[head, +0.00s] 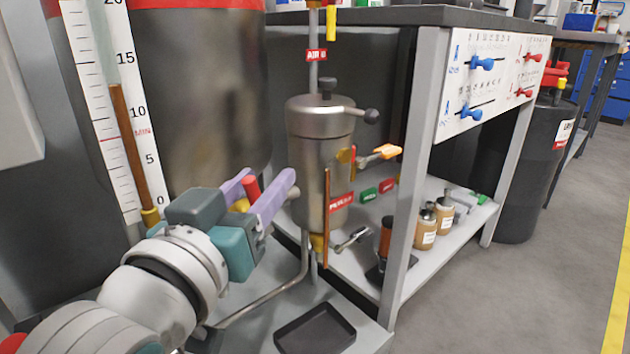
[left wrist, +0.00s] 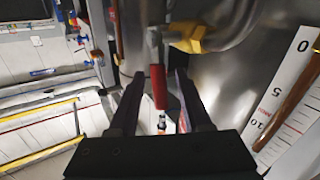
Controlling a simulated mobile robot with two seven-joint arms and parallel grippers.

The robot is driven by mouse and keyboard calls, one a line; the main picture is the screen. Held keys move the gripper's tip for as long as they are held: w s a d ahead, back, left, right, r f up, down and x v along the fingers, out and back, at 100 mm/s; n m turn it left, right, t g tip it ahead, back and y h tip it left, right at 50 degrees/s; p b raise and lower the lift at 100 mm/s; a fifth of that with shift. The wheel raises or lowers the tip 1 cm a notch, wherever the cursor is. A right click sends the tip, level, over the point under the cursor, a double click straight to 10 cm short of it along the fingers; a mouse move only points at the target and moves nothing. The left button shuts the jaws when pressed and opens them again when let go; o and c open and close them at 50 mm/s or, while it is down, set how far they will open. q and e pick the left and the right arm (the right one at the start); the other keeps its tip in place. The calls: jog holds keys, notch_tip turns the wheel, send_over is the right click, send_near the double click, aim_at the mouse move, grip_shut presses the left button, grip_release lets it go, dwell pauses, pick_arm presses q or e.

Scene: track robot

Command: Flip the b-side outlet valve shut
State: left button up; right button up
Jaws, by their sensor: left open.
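My left gripper (head: 264,180) reaches in from the lower left toward the base of the large red-banded steel drum (head: 200,100). Its two purple fingers are apart. A red valve handle (head: 250,187) shows between them, with part of a yellow fitting (head: 241,204) beside it. In the left wrist view the red handle (left wrist: 158,87) hangs between the open fingers of the left gripper (left wrist: 158,76), with a gap on each side. The yellow fitting (left wrist: 196,38) is on the drum just beyond. No label on this valve is readable. My right gripper is not in view.
A gauge board (head: 103,100) stands left of the valve. A white panel (head: 490,80) carries blue and red levers. A black tray (head: 314,330) lies below; open floor (head: 500,290) lies right.

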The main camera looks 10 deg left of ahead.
pick_arm(q)
jog(key=shift+w+d, duration=0.1)
jog(key=shift+w, duration=0.65)
grip_shut()
